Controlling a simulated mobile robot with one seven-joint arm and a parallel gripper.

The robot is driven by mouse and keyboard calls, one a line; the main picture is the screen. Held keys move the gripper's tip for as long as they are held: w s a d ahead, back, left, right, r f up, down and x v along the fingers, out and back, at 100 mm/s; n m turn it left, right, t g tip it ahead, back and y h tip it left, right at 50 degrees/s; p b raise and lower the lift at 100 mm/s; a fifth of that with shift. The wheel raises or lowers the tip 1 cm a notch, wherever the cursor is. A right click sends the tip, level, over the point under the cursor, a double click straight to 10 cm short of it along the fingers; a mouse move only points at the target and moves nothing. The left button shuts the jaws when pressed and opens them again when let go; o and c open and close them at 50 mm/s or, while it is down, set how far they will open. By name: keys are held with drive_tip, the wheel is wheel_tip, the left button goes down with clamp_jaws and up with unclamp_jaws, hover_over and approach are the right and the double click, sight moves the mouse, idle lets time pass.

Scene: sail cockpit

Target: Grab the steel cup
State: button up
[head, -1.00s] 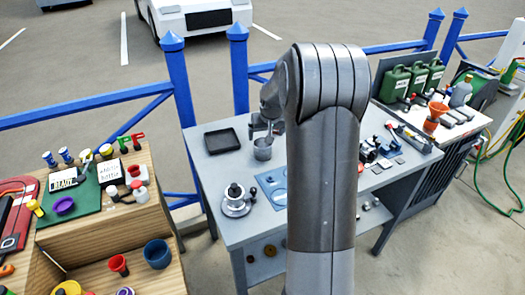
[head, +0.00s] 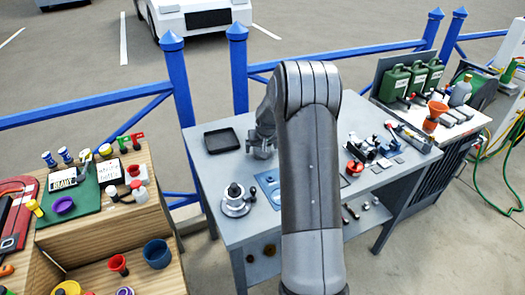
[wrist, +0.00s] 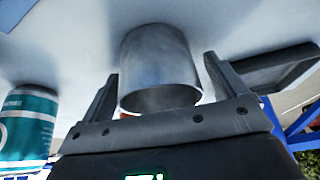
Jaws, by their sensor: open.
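The steel cup (wrist: 158,62) is a plain grey metal cylinder, seen close up in the wrist view. It stands between the two fingers of my open gripper (wrist: 161,72), with a finger on either side. A small gap shows beside the left finger; at the right finger I cannot tell whether it touches. In the head view my gripper (head: 261,147) is low over the grey workbench (head: 208,169), and the cup there is mostly hidden by it.
A black tray (head: 221,140) lies left of my gripper, also in the wrist view (wrist: 272,68). A teal-labelled can (wrist: 28,125) stands nearby in the wrist view. A metal device (head: 236,201) sits at the bench front. Vices and tools (head: 372,152) lie right of my arm.

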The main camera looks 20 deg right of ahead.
drive_tip(key=shift+c, duration=0.5)
drive_tip(key=c, duration=1.2)
drive_tip(key=shift+r, duration=0.1)
